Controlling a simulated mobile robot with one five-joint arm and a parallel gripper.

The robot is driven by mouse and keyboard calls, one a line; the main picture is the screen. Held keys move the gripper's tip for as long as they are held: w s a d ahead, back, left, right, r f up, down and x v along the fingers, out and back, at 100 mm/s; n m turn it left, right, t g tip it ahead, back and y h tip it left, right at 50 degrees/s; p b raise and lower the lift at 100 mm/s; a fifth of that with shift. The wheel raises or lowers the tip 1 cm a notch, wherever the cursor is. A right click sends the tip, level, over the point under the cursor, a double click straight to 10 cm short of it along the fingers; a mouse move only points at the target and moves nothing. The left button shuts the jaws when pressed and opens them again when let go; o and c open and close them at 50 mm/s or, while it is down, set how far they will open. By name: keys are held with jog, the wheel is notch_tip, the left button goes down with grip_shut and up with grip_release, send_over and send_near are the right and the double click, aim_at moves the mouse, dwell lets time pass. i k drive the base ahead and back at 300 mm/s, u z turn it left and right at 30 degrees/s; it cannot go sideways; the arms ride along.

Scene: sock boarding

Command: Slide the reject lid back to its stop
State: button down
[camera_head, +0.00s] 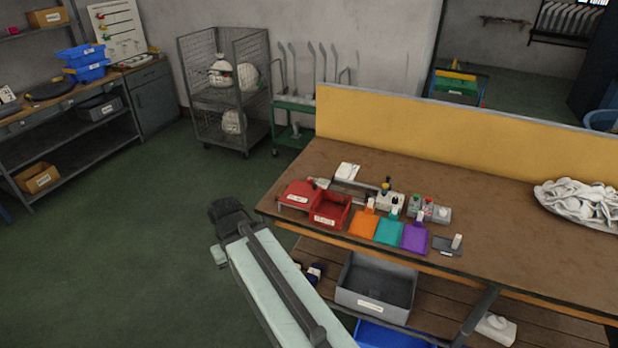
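A red open-topped box (328,211) with a white label on its front stands near the left end of the workbench. A flat red lid-like piece (297,190), also labelled, lies against its left side, and the inside of the box shows. The label words are too small to read. My gripper (229,212) is the dark end of my pale arm, left of the bench's left edge and apart from the red box. Its fingers cannot be made out, and no held thing shows.
Orange (363,223), teal (389,230) and purple (414,237) pieces lie right of the red box. A button box (430,209) stands behind them. A yellow panel (450,133) backs the bench (505,225). A white cloth pile (578,200) lies far right. Floor left of my arm is clear.

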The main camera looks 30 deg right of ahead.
aim_at(299, 194)
jog(key=u, duration=0.1)
jog(key=i, duration=1.05)
jog(key=u, duration=0.9)
